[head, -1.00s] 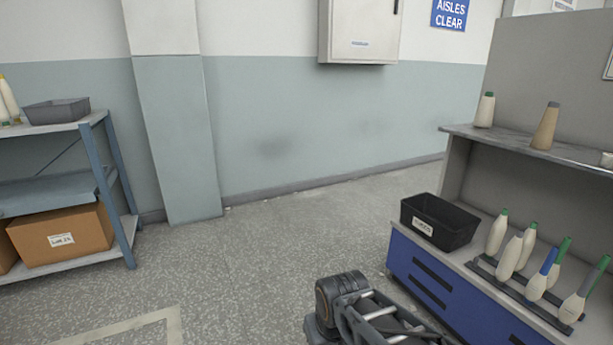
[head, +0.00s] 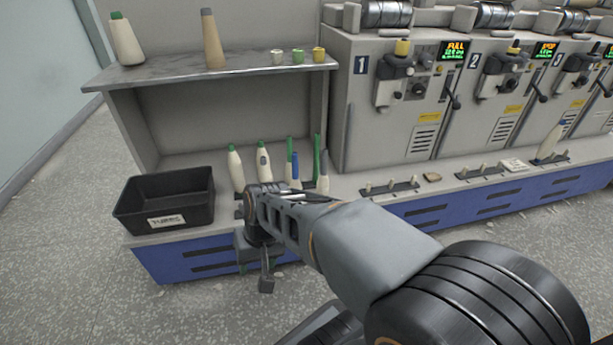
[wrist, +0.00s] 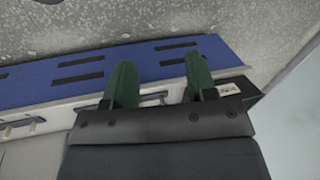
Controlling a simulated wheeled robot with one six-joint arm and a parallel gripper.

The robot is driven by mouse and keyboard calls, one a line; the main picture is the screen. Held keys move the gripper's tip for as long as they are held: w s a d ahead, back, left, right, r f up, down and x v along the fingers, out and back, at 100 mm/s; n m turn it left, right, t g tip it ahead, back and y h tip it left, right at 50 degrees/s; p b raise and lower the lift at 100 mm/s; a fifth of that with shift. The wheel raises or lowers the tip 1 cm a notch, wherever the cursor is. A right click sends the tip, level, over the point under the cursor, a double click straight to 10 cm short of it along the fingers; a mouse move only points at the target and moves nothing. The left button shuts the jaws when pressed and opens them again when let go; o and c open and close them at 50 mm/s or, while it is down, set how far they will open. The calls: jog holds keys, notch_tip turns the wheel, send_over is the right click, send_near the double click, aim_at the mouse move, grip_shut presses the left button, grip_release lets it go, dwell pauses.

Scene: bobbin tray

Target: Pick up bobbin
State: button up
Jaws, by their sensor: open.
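In the head view, several bobbins stand on the bench behind my wrist. A cream bobbin with a green top (head: 235,168) is at the left, another cream one (head: 264,158) beside it, then a blue-topped one (head: 296,171) and a tall green-topped one (head: 322,165). My arm hides their lower parts and most of their rack. My gripper (head: 255,274) hangs in front of the blue bench front, apart from the bobbins. In the wrist view, its green fingers (wrist: 160,88) are spread with nothing between them.
A black bin (head: 165,222) stands at the bench's left end. The shelf above (head: 170,78) holds a cream bobbin (head: 127,42), a tan one (head: 212,42) and small cups. Grey machines (head: 390,120) line the right, with pegged racks before them. Floor is clear at left.

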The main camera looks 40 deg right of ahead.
jog(key=w+m+y+p, duration=0.2)
jog(key=w+m+y, duration=0.1)
jog(key=m+y, duration=0.25)
jog(key=m+t+h+p, duration=0.4)
jog(key=m+t+h, duration=0.4)
jog(key=m+t, duration=1.4)
send_near(296, 162)
jog(key=w+r+m+g, duration=0.1)
jog(key=w+m, duration=0.1)
jog(key=w+r+m+g+b, duration=0.1)
jog(key=m+g, duration=0.1)
jog(key=w+r+m+g+h+b, duration=0.1)
jog(key=w+m+g, duration=0.1)
jog(key=shift+w+d+r, duration=0.1)
jog(key=shift+w+r, duration=0.2)
jog(key=shift+w, duration=0.1)
jog(key=shift+w+r+b, duration=0.15)
jog(key=shift+w+b, duration=0.3)
jog(key=shift+w, duration=1.1)
jog(key=shift+w+r+b, duration=0.1)
jog(key=shift+w+b, duration=0.35)
jog(key=shift+w, duration=1.1)
jog(key=shift+c, duration=0.5)
jog(key=shift+d, duration=0.1)
grip_shut()
